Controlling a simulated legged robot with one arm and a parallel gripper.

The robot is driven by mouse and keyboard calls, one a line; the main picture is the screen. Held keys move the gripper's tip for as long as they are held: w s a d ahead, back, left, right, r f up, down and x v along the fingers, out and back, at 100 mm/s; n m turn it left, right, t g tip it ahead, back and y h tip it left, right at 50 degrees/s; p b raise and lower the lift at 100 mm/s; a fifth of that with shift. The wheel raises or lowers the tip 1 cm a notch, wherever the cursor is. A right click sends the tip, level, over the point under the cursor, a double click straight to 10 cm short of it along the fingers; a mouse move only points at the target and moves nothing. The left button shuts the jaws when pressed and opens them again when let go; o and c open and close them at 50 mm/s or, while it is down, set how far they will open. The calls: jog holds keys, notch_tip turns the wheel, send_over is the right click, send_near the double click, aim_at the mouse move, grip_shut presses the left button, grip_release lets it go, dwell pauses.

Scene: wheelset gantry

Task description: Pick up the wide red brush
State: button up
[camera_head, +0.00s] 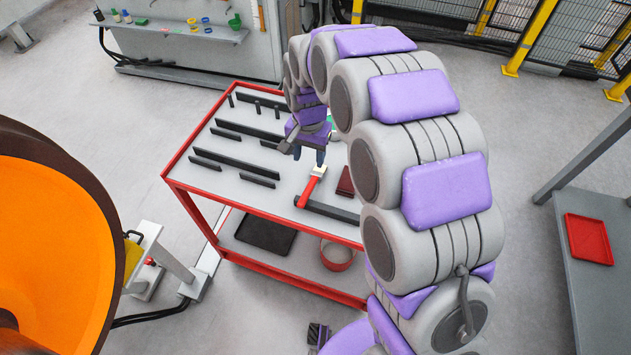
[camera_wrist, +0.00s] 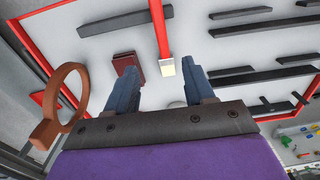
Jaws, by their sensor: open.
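The red brush (camera_head: 309,188) lies on the grey top of the red-framed cart, near its front edge. Its long red handle and pale cream end also show in the wrist view (camera_wrist: 160,32), the pale end towards me. My gripper (camera_head: 308,158) is above the cart top, its fingers pointing down near the pale end of the brush. In the wrist view my gripper (camera_wrist: 162,76) has its two blue-grey fingers spread, with the pale end seen between and just beyond their tips. Nothing is held. The height gap is hard to tell.
A dark red block (camera_head: 345,182) lies right of the brush. A black bar (camera_head: 328,211) lies by the handle's end, and several more bars lie on the cart (camera_head: 175,166). A brown ring (camera_wrist: 70,95) shows left in the wrist view.

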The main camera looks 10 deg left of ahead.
aim_at(308, 190)
jog(key=f, duration=0.3)
jog(key=a+f+b, duration=0.1)
jog(key=f, duration=0.3)
jog(key=f+b, duration=0.1)
jog(key=f, duration=0.3)
jog(key=shift+s+a+f, duration=0.1)
jog(key=shift+a, duration=0.3)
jog(key=shift+d+f, duration=0.15)
jog(key=shift+f, duration=0.15)
jog(key=shift+d+f+b, duration=0.1)
jog(key=shift+d+b, duration=0.2)
jog(key=shift+d, duration=0.05)
jog(key=shift+s+d+f+b, duration=0.1)
jog(key=shift+d+f+b, duration=0.25)
jog(key=shift+d+f, duration=0.3)
jog(key=f, duration=0.1)
jog(key=a+f+b, duration=0.1)
jog(key=f, duration=0.1)
jog(key=shift+s+f, duration=0.1)
jog(key=shift+f, duration=0.15)
jog(key=shift+a+f, duration=0.1)
jog(key=shift+a, duration=0.3)
jog(key=shift+d, duration=0.7)
jog(key=c, duration=0.5)
jog(key=shift+c, duration=0.6)
jog(key=shift+a, duration=0.3)
grip_shut()
jog(key=shift+r, duration=0.2)
